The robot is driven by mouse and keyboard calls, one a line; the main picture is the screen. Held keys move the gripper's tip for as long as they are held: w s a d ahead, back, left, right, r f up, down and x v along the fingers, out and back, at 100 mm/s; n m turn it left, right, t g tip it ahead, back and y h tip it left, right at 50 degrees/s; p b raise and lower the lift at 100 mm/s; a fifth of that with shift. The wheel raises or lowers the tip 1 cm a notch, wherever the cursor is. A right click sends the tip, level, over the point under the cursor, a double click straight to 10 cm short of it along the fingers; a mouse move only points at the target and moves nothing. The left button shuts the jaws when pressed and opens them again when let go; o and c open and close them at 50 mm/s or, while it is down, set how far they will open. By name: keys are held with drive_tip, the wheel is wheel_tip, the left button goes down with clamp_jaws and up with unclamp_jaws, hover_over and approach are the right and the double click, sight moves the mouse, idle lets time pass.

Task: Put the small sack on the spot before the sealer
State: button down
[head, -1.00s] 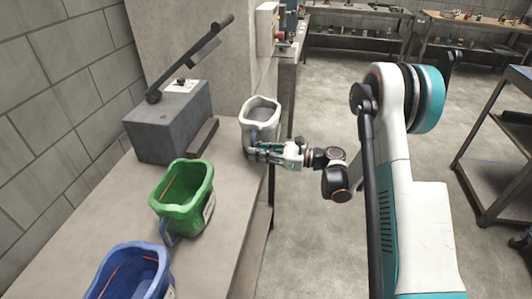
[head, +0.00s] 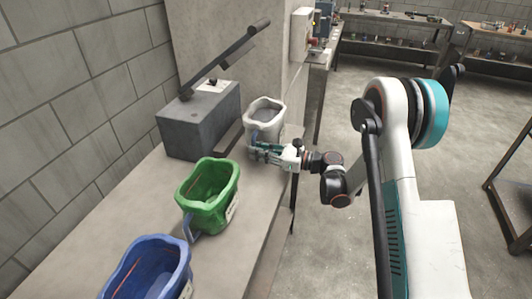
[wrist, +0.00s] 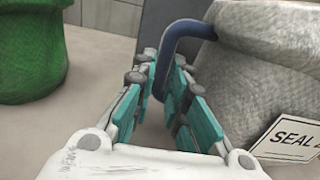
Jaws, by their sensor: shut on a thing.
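A pale grey sack (head: 265,113) with an open top is at the far part of the bench, right of the sealer. Its side and "SEAL" label fill the right of the wrist view (wrist: 245,85). My gripper (head: 254,151) is at its near side, shut on its blue handle (wrist: 180,32), which shows between the fingers in the wrist view. Whether the sack's base touches the bench is hidden. The sealer (head: 198,125) is a grey box with a raised dark lever.
A green sack (head: 207,207) stands on the bench (head: 225,260) nearer me, and a blue sack (head: 150,275) stands nearer still. A block wall (head: 60,110) bounds the left. Bare bench lies between the green sack and the sealer. Open floor lies to the right.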

drive_tip(key=shift+x, duration=2.5)
drive_tip(key=shift+f, duration=1)
drive_tip(key=c, duration=1.5)
unclamp_jaws()
drive_tip(key=shift+d, duration=0.1)
